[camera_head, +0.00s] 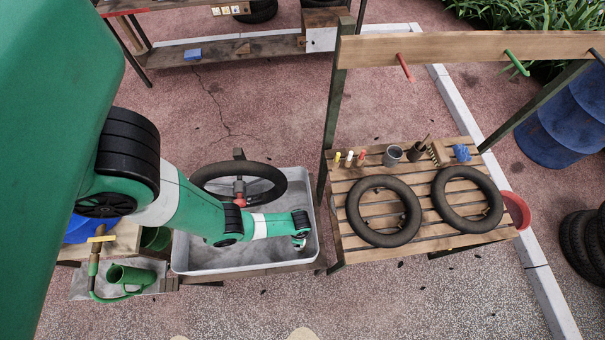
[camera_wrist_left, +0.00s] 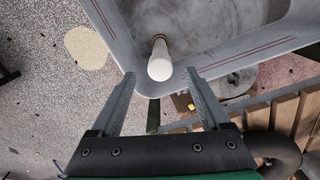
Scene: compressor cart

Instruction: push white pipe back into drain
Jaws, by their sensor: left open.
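The white pipe (camera_wrist_left: 160,63) shows in the left wrist view, its round white end facing the camera, in a corner of the grey tub (camera_wrist_left: 218,66). Its lower end looks darker, and I cannot make out the drain. My left gripper (camera_wrist_left: 158,79) is open, with one finger on each side of the pipe's line and the pipe just beyond the fingertips, apart from them as far as I can tell. In the head view my left arm reaches over the tub (camera_head: 178,253), with the gripper near its right end (camera_head: 301,242). The pipe is not visible there. My right gripper is not in view.
To the right, a slatted bench (camera_head: 423,226) carries two black tubes (camera_head: 383,211) and small tools. A red bucket (camera_head: 517,210) is beyond the bench.

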